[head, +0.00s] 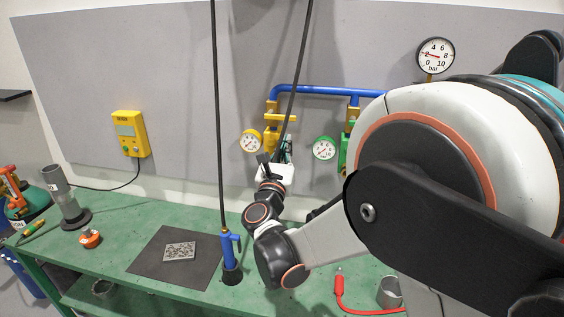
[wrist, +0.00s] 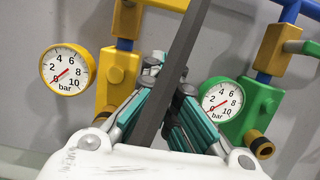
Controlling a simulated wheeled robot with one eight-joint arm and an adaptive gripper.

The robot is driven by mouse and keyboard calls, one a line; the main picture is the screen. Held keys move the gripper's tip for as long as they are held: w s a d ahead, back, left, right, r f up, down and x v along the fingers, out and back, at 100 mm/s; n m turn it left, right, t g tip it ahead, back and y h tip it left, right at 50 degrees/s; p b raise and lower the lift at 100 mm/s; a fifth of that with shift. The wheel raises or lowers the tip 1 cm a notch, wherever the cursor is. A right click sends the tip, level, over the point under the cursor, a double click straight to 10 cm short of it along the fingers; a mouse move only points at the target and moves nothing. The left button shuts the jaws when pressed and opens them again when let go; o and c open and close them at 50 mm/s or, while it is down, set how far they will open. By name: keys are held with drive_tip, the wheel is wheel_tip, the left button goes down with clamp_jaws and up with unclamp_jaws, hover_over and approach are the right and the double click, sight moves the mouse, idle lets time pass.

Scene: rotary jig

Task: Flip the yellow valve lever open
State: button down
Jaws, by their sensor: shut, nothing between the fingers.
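The yellow valve lever (head: 284,118) sticks out sideways to the right from the yellow valve on the wall pipework. In the wrist view the lever (wrist: 168,5) is cut off by the top edge. Below it is the yellow regulator body (wrist: 117,76) with its yellow-rimmed gauge (wrist: 68,69), needle near zero. My gripper (head: 286,150) is shut, just below and in front of the lever, apart from it. Its teal-sided fingers (wrist: 165,80) point up at the wall. A dark hose crosses them in the wrist view; I cannot tell if it touches.
The dark hanging hose (head: 298,60) runs down past my gripper; another (head: 216,90) drops to a blue tool (head: 230,245). A green regulator (wrist: 259,108) with its gauge (wrist: 221,98) stands right of the yellow one. A blue pipe (head: 325,90) runs above. The green bench (head: 140,230) is below.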

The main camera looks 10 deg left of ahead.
sight(280, 118)
drive_tip(key=r, duration=0.3)
drive_tip(key=shift+s+r, duration=0.15)
drive_tip(key=shift+s, duration=0.1)
